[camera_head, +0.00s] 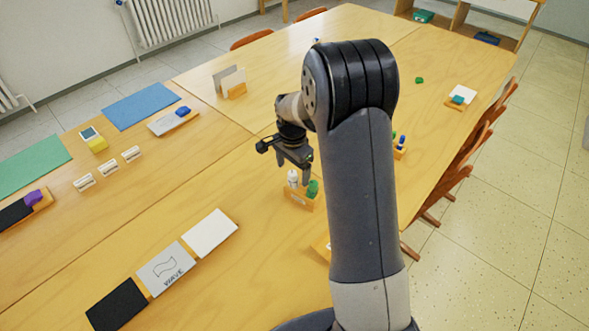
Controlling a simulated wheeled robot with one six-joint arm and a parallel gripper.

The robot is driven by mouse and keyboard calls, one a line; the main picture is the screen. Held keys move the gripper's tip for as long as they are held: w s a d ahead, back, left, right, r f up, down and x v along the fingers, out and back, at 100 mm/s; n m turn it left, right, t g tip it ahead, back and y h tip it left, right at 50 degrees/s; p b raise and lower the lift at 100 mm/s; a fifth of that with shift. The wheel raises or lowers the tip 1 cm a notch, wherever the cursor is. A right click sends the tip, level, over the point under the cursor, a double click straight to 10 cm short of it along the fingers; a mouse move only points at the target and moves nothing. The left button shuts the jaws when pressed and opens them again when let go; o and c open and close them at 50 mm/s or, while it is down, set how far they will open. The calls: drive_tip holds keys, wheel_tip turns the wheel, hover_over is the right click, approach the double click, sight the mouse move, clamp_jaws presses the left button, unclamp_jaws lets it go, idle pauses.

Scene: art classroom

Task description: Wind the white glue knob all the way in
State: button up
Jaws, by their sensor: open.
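A small white upright piece (293,179), which looks like the white glue, stands in a small wooden holder (299,200) near the middle of the table. A green piece (313,188) stands beside it on the right in the same holder. My gripper (294,169) points down just above the white piece, with its fingers spread and nothing seen between them. Whether a finger touches the white piece cannot be told at this size. The knob itself is too small to make out.
Another holder with a blue-topped piece (402,141) is partly behind my arm. Several white blocks (108,168) lie at left. A "WAVE" card (168,268) lies in front, between a black card (117,305) and a white card (210,233). The tabletop left of the holder is clear.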

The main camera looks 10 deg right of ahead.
drive_tip(key=shift+r, duration=0.1)
drive_tip(key=shift+r+p, duration=2.1)
drive_tip(key=shift+r, duration=0.85)
